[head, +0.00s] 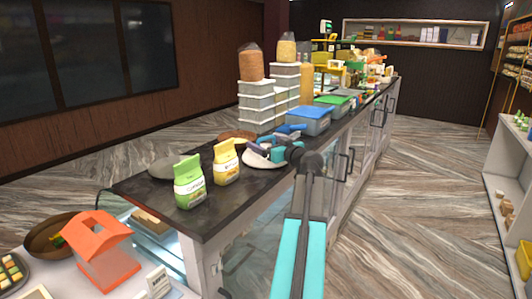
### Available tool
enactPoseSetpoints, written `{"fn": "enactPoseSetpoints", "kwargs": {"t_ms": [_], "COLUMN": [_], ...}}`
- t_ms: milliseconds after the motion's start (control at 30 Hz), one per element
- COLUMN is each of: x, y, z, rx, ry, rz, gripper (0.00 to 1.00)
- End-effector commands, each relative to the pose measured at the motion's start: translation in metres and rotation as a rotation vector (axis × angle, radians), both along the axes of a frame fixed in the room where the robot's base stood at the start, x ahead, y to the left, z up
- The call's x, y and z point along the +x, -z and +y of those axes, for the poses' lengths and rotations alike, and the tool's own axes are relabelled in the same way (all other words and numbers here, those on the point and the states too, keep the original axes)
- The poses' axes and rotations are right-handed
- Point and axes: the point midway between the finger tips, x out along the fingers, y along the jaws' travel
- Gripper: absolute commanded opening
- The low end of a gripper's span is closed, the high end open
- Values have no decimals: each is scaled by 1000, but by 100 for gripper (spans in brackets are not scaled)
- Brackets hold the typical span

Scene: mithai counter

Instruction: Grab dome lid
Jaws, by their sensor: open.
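A pale, low rounded piece (256,160) that looks like the dome lid lies on the dark counter top, partly hidden by my gripper. My gripper (262,146) is open and sits over or just beside this piece, pointing left. I cannot tell whether it touches the piece. A grey, low rounded disc (165,169) lies at the counter's left edge, partly behind a green packet; I cannot tell whether it is a lid too.
A green packet (189,184) and a yellow packet (226,163) stand in front, left of my gripper. A brown round tray (237,135) lies behind. Blue-lidded (309,117) and green-lidded (333,103) boxes and stacked white containers (257,101) crowd the counter further back.

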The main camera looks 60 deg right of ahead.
Motion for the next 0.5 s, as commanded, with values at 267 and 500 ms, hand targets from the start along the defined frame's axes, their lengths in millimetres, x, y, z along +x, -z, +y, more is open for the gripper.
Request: {"fn": "enactPoseSetpoints", "kwargs": {"t_ms": [267, 500], "x": [26, 35], "y": [-3, 0], "z": [-10, -14], "rx": [1, 2], "ry": [-2, 0], "rz": [0, -1], "gripper": [89, 89]}}
